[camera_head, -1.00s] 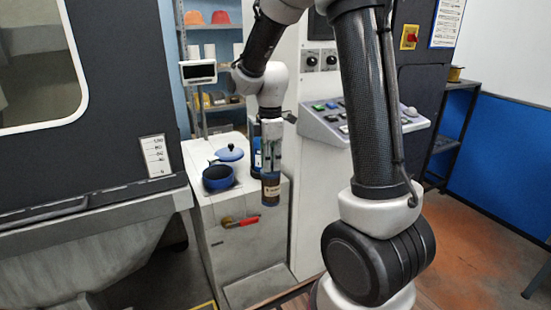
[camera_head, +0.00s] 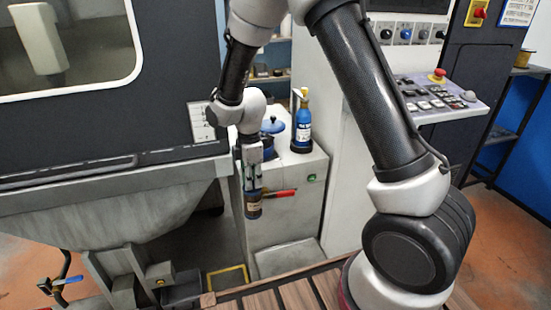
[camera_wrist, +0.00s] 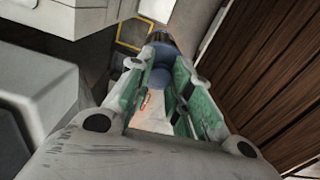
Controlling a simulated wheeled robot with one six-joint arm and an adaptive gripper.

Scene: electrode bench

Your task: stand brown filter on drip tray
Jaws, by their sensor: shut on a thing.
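My gripper (camera_head: 251,180) points down and is shut on the brown filter (camera_head: 254,208), a dark brown cylinder with a pale label. The filter hangs upright below the fingers, in front of the grey cabinet. In the wrist view, my gripper's green-lined fingers (camera_wrist: 158,95) close on the filter's blue part (camera_wrist: 158,58), and its brown end shows beyond them. I cannot clearly identify the drip tray in either view.
A red handle (camera_head: 280,193) sticks out of the cabinet front. Slatted wood (camera_head: 290,300) lies in front. A dark machine (camera_head: 85,110) stands left.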

